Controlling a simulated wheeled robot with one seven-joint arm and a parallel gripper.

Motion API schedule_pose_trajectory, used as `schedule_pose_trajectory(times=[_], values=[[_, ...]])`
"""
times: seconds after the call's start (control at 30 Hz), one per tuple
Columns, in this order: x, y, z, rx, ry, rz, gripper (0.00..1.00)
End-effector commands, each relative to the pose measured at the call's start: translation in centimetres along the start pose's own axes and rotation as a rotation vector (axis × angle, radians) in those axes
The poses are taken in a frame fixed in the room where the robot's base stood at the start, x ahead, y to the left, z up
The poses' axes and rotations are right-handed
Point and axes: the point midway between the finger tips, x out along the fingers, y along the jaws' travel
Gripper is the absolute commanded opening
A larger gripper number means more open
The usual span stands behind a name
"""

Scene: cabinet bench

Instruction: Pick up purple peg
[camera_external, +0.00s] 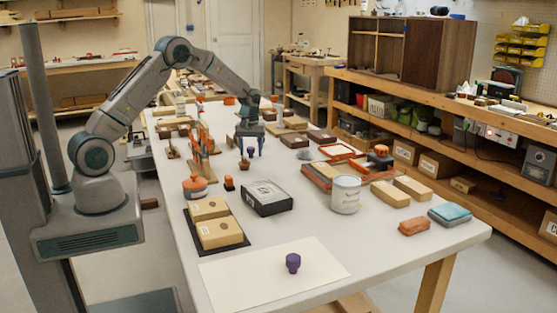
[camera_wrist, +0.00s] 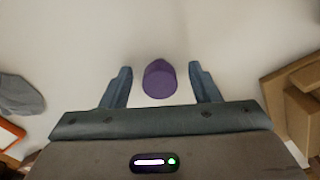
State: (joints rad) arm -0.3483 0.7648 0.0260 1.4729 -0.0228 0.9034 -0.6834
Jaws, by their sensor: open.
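A small purple peg (camera_external: 251,152) stands on the pale table, between the fingers of my gripper (camera_external: 250,154) in the external view. In the wrist view the purple peg (camera_wrist: 160,79) lies between the two fingertips of my gripper (camera_wrist: 160,70). A gap shows on each side of it, so the fingers are open and not closed on it. Another purple peg-like piece (camera_external: 293,263) stands on a white sheet (camera_external: 240,280) at the near end of the table. Its exact match to the first is hard to tell.
A brown pot-like piece (camera_external: 245,165) stands close in front of my gripper. A grey lump (camera_external: 304,154) and an orange-rimmed tray (camera_external: 340,152) lie to its right. A black-and-white box (camera_external: 266,198) and a white can (camera_external: 346,194) stand nearer. Wooden blocks (camera_wrist: 300,110) show at right.

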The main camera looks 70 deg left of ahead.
Motion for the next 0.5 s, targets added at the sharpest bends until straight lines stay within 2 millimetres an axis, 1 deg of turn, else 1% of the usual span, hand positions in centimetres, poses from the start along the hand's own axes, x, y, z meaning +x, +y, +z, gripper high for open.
schedule_pose_trajectory(times=[0.17, 0.2, 0.27, 0.3, 0.33, 0.5], values=[[0.01, 0.00, 0.01, 0.000, 0.000, 0.000, 0.56], [0.01, 0.01, 0.02, 0.000, 0.000, 0.000, 0.45], [0.01, 0.01, 0.02, 0.000, 0.000, 0.000, 0.28], [0.00, 0.01, 0.02, 0.000, 0.000, 0.000, 0.17], [0.00, 0.01, 0.02, 0.000, 0.000, 0.000, 0.09], [-0.01, 0.01, 0.02, 0.000, 0.000, 0.000, 0.08]])
